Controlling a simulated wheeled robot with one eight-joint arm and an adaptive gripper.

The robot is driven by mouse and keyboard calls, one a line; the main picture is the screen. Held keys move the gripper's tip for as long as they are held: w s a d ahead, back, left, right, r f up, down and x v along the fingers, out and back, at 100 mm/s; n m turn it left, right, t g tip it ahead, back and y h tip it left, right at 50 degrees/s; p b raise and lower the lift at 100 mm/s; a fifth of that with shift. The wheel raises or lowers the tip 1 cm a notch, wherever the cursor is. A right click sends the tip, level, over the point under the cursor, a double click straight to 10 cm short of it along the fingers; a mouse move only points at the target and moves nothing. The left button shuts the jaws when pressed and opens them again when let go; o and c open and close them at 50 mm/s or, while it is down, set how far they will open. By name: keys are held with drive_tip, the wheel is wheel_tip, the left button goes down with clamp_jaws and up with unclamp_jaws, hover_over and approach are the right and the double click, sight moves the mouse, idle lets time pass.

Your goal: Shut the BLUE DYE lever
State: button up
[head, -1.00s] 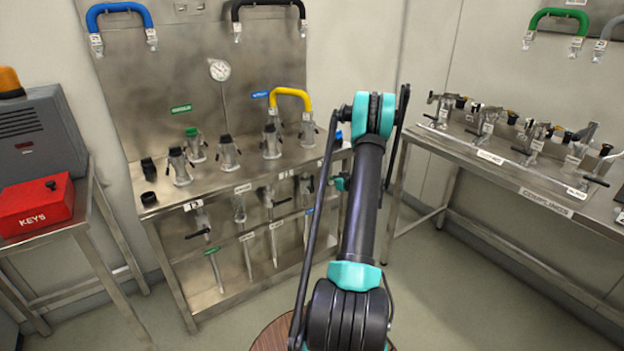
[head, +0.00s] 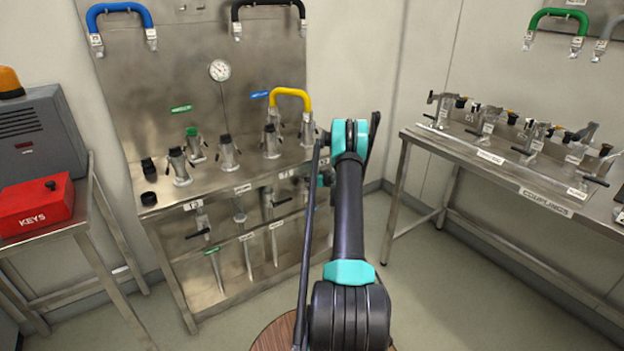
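The steel dye bench (head: 160,207) stands left of centre, with several vertical pipes and black-handled levers on its front. A green-tagged pipe (head: 216,270) is at the left, and a black lever (head: 283,202) is on a pipe further right. No tag is readable as BLUE DYE. A small blue label (head: 259,95) is on the back panel; its text is too small to read. The bench front's right end, where a blue tag showed earlier, is now hidden by my arm. My gripper is hidden behind my arm, so its contact with any lever cannot be told.
A yellow hose (head: 291,93) arches above the bench fittings. A red KEYS box (head: 36,205) sits on a side table at the left. A second bench (head: 480,165) with couplings stands at the right. The floor between the benches is clear.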

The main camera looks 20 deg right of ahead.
clamp_jaws()
